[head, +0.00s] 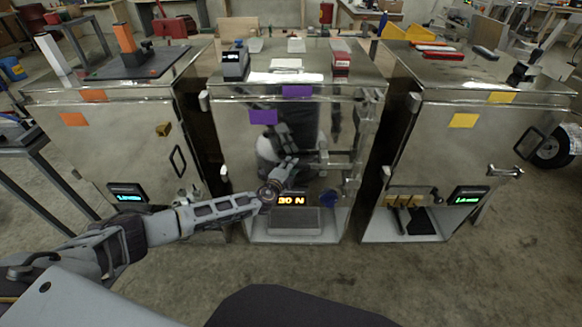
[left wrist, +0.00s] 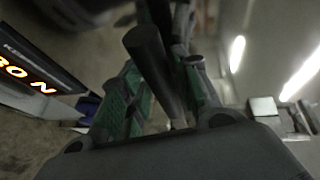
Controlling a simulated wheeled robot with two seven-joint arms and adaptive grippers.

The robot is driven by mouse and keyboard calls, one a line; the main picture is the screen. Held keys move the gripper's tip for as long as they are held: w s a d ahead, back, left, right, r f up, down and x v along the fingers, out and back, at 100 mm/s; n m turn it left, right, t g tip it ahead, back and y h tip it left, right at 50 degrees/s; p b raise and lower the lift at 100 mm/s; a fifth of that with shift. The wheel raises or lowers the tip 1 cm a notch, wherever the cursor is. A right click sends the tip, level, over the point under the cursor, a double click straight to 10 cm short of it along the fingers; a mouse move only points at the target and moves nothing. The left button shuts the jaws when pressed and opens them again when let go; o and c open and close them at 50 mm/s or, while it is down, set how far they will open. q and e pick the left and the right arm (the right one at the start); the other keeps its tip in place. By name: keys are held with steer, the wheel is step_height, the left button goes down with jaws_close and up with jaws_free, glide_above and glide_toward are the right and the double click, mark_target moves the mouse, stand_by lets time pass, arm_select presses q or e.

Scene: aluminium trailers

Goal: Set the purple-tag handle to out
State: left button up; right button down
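The middle steel cabinet (head: 335,125) carries two purple tags, one on its door (head: 263,117) and one on its top edge (head: 296,91). My left gripper (head: 286,172) is at the lower part of this door, just above the lit display (head: 291,199). In the left wrist view a dark round bar (left wrist: 152,65), seemingly a handle grip, lies between the green-padded fingers (left wrist: 165,90). I cannot tell whether the pads press on it. The gripper and arm partly cover the handle area in the head view. My right gripper is out of view.
An orange-tag cabinet (head: 90,130) stands left and a yellow-tag cabinet (head: 470,140) right, with narrow gaps between. The middle door has a latch (head: 335,160) and a blue knob (head: 329,198) on its right. The shiny door mirrors my body. The floor in front is clear.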

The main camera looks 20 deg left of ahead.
arm_select(q)
steer(key=shift+w, duration=0.3)
steer(key=shift+c, duration=0.5)
jaws_close()
